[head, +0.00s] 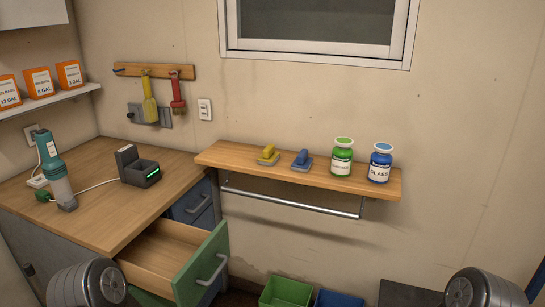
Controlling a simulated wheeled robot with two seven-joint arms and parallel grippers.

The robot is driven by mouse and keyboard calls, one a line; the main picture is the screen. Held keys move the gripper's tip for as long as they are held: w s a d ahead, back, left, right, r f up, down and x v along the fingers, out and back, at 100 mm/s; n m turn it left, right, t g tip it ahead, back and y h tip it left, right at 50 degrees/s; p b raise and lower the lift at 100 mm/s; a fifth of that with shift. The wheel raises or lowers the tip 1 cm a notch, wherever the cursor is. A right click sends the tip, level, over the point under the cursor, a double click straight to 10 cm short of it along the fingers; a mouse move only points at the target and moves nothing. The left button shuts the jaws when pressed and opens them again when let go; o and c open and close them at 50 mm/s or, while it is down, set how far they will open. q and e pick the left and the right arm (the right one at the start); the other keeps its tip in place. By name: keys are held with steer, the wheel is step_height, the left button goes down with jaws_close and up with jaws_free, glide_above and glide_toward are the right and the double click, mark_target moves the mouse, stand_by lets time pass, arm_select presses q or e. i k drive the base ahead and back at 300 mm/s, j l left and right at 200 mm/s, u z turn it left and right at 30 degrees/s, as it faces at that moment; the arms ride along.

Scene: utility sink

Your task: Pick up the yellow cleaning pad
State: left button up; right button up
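The yellow cleaning pad (268,153) has a yellow handle on a greyish base. It sits on the wooden wall shelf (225,158), left of a similar blue pad (302,159), with a small gap between them. Dark rounded parts of my arms show at the bottom left and bottom right edges, well below and apart from the shelf. Neither gripper's fingers are in view.
A green bottle (342,160) and a blue bottle (380,165) stand right of the pads. A metal rail (290,202) hangs under the shelf. The drawer (205,265) is open at lower left. Green (286,292) and blue bins stand below.

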mark_target(269, 157)
steer(key=i+j+z, duration=0.25)
steer(key=z, duration=0.15)
steer(key=i+j+z, duration=0.2)
steer(key=j+z, duration=0.2)
steer(key=i+j+z, duration=0.15)
steer(key=j+z, duration=0.25)
